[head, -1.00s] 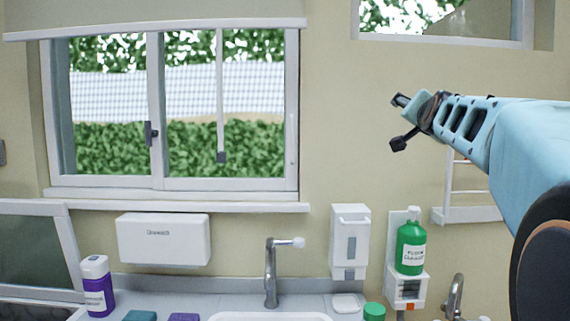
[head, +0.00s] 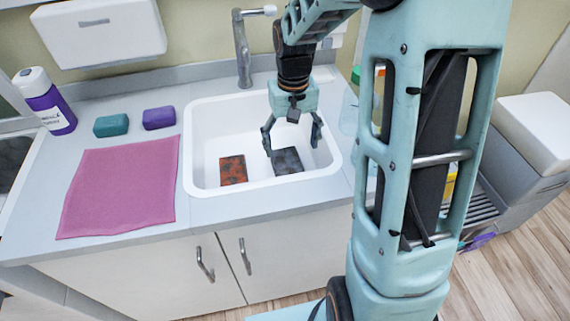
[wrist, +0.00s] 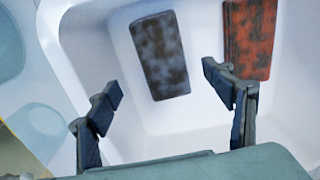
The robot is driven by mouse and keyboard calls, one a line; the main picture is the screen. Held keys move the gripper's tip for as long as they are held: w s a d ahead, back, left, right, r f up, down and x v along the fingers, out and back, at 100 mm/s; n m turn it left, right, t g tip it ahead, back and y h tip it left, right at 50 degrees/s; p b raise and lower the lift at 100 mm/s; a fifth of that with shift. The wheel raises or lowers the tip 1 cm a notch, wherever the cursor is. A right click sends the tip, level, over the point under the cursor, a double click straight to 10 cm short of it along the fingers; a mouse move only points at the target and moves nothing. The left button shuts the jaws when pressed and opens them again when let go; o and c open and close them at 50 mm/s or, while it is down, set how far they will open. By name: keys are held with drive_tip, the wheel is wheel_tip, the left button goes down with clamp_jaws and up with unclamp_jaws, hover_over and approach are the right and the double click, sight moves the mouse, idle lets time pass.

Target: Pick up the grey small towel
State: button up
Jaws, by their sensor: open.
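The grey small towel (head: 288,163), a flat dark grey mottled rectangle, lies on the floor of the white sink, at the right in the head view. It also shows in the wrist view (wrist: 159,52), upper middle. My gripper (head: 292,146) is open over the sink, pointing down, its two fingers spread above the towel. In the wrist view the gripper (wrist: 162,82) has its fingers apart with nothing between them in its grasp; the towel shows beyond the fingertips. I cannot tell the exact height gap.
An orange-red mottled cloth (head: 233,170) lies beside the grey one in the sink (head: 208,113). The sink walls surround both. A pink cloth (head: 120,187), teal block (head: 111,125), purple block (head: 159,118) and purple bottle (head: 45,101) are on the counter. The tap (head: 243,50) stands behind.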

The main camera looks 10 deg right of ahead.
sight(289, 165)
wheel_tip(289, 165, down, 4)
drive_tip(key=shift+r, duration=0.1)
drive_tip(key=shift+w+a+f+b, duration=0.15)
drive_tip(key=shift+f+b, duration=0.15)
drive_tip(key=shift+f, duration=1.1)
drive_tip(key=shift+w+a+f+b, duration=0.15)
drive_tip(key=shift+f+b, duration=0.1)
drive_tip(key=shift+f, duration=1.1)
drive_tip(key=shift+s, duration=0.1)
drive_tip(key=shift+c, duration=0.2)
drive_tip(key=c, duration=1.3)
drive_tip(key=shift+r, duration=0.1)
